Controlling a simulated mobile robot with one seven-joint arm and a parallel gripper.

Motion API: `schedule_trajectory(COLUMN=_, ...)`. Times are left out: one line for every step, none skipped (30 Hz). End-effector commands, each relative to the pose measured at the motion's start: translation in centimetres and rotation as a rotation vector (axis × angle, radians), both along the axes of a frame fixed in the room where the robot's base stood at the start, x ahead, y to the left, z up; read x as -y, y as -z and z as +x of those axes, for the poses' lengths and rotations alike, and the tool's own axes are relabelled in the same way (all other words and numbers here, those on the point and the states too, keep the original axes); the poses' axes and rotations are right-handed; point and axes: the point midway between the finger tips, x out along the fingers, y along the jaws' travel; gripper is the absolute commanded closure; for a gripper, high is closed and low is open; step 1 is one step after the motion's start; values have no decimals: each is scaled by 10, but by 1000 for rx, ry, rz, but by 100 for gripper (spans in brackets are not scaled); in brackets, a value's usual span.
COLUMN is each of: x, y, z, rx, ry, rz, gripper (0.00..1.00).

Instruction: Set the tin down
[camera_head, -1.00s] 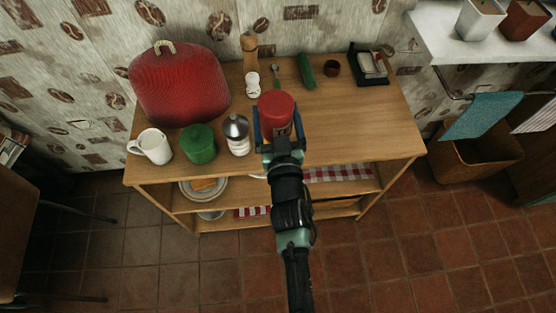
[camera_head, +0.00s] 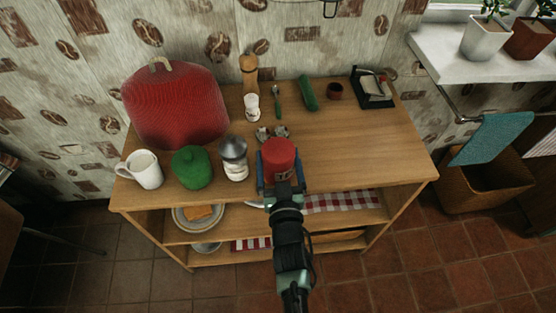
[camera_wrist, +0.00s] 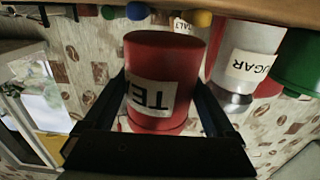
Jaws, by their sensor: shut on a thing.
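The red tin (camera_head: 279,155) is between the two fingers of my gripper (camera_head: 281,182), over the front part of the wooden table top (camera_head: 345,140). In the wrist view, which is upside down, the tin (camera_wrist: 163,80) shows a pale label reading "TE" and its dark end towards the wood (camera_wrist: 250,10). My gripper (camera_wrist: 165,105) is shut on the tin's sides. A narrow gap shows between the tin and the wood, so it looks held just clear; its exact height is hard to tell.
Left of the tin stand a silver-lidded sugar jar (camera_head: 234,160), a green tin (camera_head: 192,168) and a white mug (camera_head: 143,169). Small dark-and-light items (camera_head: 272,133) lie just behind it.

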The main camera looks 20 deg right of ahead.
Motion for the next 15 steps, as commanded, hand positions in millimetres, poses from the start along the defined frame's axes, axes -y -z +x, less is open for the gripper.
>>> schedule_trajectory(x=0, y=-2, z=0, rx=3, ry=-1, rz=-1, gripper=80)
schedule_trajectory(x=0, y=-2, z=0, rx=3, ry=-1, rz=-1, gripper=80)
schedule_trajectory(x=0, y=-1, z=0, rx=3, ry=-1, rz=-1, gripper=80)
schedule_trajectory(x=0, y=0, z=0, rx=3, ry=-1, rz=-1, gripper=80)
schedule_trajectory(x=0, y=1, z=0, rx=3, ry=-1, rz=-1, gripper=80)
schedule_trajectory(x=0, y=3, z=0, rx=3, ry=-1, rz=-1, gripper=80)
schedule_trajectory(x=0, y=4, z=0, rx=3, ry=-1, rz=-1, gripper=80)
schedule_trajectory(x=0, y=5, z=0, rx=3, ry=-1, rz=-1, gripper=80)
schedule_trajectory(x=0, y=6, z=0, rx=3, ry=-1, rz=-1, gripper=80)
schedule_trajectory(x=0, y=7, z=0, rx=3, ry=-1, rz=-1, gripper=80)
schedule_trajectory(x=0, y=8, z=0, rx=3, ry=-1, rz=-1, gripper=80)
schedule_trajectory(x=0, y=9, z=0, rx=3, ry=-1, rz=-1, gripper=80)
schedule_trajectory(x=0, y=10, z=0, rx=3, ry=-1, rz=-1, gripper=80)
schedule_trajectory(x=0, y=11, z=0, rx=0, ry=0, rz=0, gripper=8)
schedule_trajectory(x=0, y=10, z=0, rx=0, ry=0, rz=0, gripper=1)
